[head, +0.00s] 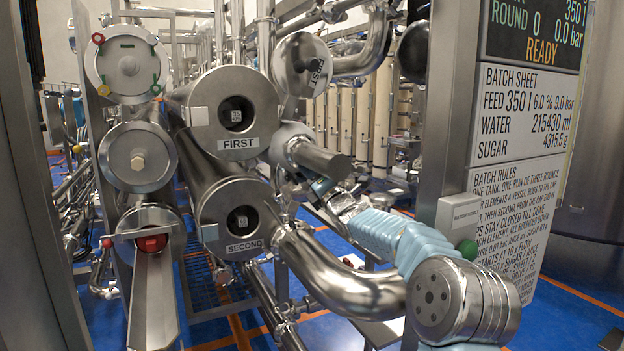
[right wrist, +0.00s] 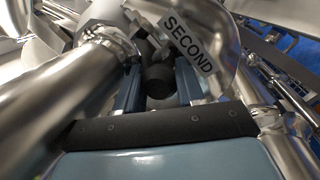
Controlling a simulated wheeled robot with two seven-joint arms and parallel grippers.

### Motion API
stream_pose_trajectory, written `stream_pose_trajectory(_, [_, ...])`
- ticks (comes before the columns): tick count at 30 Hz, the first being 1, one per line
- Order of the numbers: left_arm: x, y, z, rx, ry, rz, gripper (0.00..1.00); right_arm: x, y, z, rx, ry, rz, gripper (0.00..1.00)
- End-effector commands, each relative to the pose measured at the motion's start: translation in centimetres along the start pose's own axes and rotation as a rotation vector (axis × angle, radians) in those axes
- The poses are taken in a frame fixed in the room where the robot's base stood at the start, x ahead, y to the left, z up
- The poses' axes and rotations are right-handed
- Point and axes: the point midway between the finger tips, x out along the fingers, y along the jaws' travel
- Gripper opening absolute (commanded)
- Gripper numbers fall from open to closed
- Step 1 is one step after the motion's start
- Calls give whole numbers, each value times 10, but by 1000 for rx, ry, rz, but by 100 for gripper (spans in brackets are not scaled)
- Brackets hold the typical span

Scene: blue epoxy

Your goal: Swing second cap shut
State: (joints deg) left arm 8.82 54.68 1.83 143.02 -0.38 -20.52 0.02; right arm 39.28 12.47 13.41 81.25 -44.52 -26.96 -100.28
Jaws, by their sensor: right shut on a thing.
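The second vessel (head: 237,210) is the lower of two steel tubes and is labelled SECOND. A dark hole with a pale fitting shows in the middle of its end. The second cap (head: 283,143) appears to be the round piece standing out to the right, apart from that end and partly hidden. A SECOND label (right wrist: 190,42) shows close up in the right wrist view. My right gripper (head: 318,188) is shut on a black handle (right wrist: 158,82), which sits between its fingers in the right wrist view (right wrist: 157,95). My left gripper is out of sight.
The first vessel (head: 230,95) lies just above, with another swung-out cap (head: 298,66) to its right. A thick bent pipe (head: 335,280) runs below my right arm. A sign panel (head: 520,150) stands at the right. A metal trough (head: 153,300) is at the lower left.

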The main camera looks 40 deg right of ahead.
Motion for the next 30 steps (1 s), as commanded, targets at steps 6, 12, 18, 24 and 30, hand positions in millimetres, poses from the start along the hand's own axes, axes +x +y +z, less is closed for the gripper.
stream_pose_trajectory(6, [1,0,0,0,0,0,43,0,0,-1,-1,1,-1,0])
stream_pose_trajectory(12, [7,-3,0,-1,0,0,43,0,2,-5,-37,9,4,0])
stream_pose_trajectory(18, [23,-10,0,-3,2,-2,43,0,12,-16,-141,29,20,0])
stream_pose_trajectory(24, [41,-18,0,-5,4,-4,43,1,25,-33,-307,63,41,0])
stream_pose_trajectory(30, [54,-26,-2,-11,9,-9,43,2,39,-52,-491,101,63,0])
